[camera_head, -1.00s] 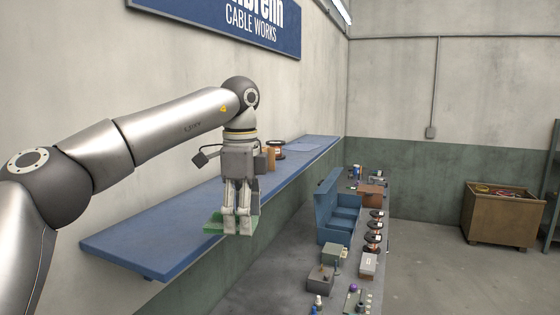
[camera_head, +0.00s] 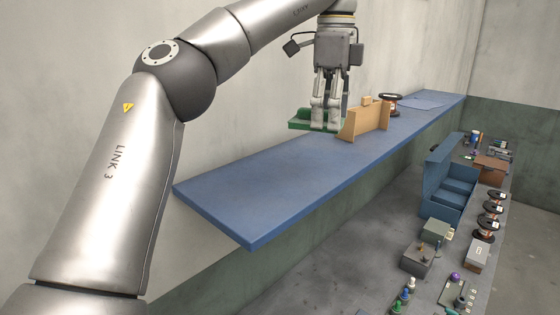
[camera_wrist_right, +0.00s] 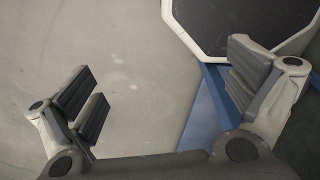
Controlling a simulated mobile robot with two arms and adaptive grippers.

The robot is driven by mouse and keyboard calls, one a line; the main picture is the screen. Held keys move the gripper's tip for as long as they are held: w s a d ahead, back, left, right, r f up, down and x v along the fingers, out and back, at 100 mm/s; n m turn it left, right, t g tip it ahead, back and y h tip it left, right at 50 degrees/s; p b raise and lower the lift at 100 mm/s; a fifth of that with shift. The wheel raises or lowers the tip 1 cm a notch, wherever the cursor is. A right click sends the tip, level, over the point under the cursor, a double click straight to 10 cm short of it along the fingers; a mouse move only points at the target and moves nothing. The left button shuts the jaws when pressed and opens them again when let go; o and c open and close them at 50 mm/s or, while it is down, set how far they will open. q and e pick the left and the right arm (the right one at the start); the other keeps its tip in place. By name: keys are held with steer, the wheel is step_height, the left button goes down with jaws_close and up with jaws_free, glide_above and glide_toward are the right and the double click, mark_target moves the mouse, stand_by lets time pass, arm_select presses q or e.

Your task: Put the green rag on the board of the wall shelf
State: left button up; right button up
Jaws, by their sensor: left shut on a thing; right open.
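The green rag (camera_head: 306,119) hangs in my left gripper (camera_head: 326,125), which is shut on it. In the head view they show over the back part of the blue board of the wall shelf (camera_head: 265,190), left of a wooden holder. I cannot tell whether the rag touches the board or hangs just above it. The near part of the board is bare. My right gripper (camera_wrist_right: 165,105) shows in the right wrist view, with its fingers wide apart and nothing between them.
The wooden holder (camera_head: 365,122) stands on the board close to my left gripper, with a dark spool (camera_head: 390,100) behind it. Below, the workbench (camera_head: 350,260) carries a blue open toolbox (camera_head: 447,195), several spools and small boxes.

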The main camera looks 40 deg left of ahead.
mark_target(310, 108)
arm_select(q)
steer(key=a, duration=0.1)
steer(key=a+f, duration=0.2)
steer(key=a, duration=0.1)
steer(key=shift+s+f, duration=0.1)
steer(key=shift+s, duration=0.3)
steer(key=s+a+f, duration=0.2)
steer(key=a+f, duration=0.1)
steer(key=s+a+f, duration=0.1)
steer(key=a+f, duration=0.1)
steer(key=shift+s+a+f, duration=0.15)
steer(key=shift+s+f, duration=0.05)
steer(key=shift+s, duration=0.15)
steer(key=shift+s+a+f, duration=0.2)
steer(key=shift+a+f, duration=0.3)
steer(key=shift+f, duration=0.2)
steer(key=shift+a+f, duration=0.2)
steer(key=shift+f, duration=0.05)
steer(key=shift+s+a+f, duration=0.1)
steer(key=shift+f, duration=1.55)
arm_select(e)
steer(key=shift+w+a+r, duration=0.1)
steer(key=shift+w+a, duration=0.2)
steer(key=shift+w, duration=0.5)
steer(key=shift+w+a+r, duration=0.1)
steer(key=shift+w+a, duration=0.15)
steer(key=shift+w, duration=0.55)
steer(key=shift+f, duration=0.1)
